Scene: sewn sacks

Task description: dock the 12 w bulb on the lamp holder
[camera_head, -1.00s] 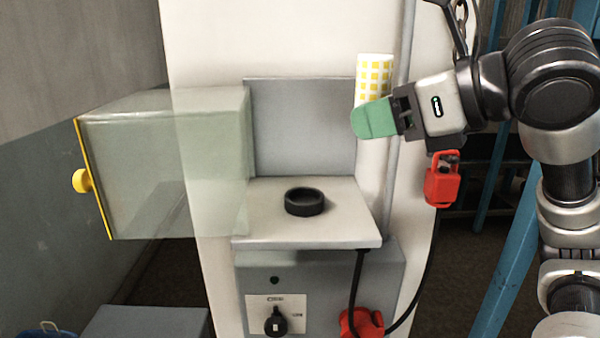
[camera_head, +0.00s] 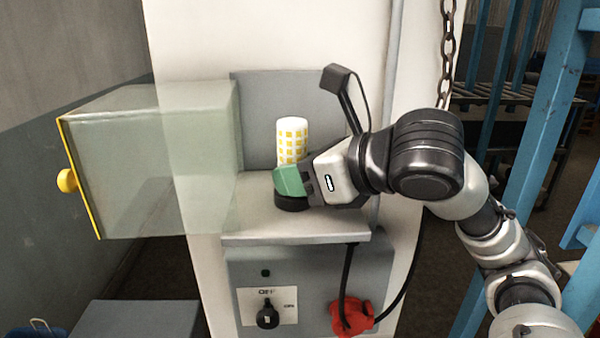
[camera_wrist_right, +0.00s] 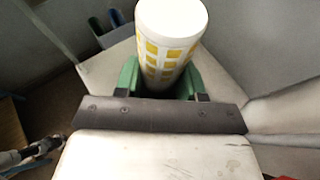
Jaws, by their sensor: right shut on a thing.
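The 12 w bulb (camera_head: 292,138) is a white cylinder with yellow squares, upright above the lamp holder. The lamp holder is a black ring (camera_head: 291,203) on a light shelf (camera_head: 262,228); its upper part is hidden by my right gripper. My right gripper (camera_head: 288,181), with green fingers, comes in from the right and is shut on the bulb's lower part. In the right wrist view the bulb (camera_wrist_right: 170,35) stands between the green fingers (camera_wrist_right: 160,80). I cannot tell whether the bulb's base touches the ring. My left gripper is not in view.
A clear box-shaped cover (camera_head: 150,160) with a yellow edge and yellow knob (camera_head: 67,181) is at the left of the shelf. Below is a grey control box with a black dial (camera_head: 267,316) and a red plug (camera_head: 353,315). A chain (camera_head: 448,50) hangs at upper right.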

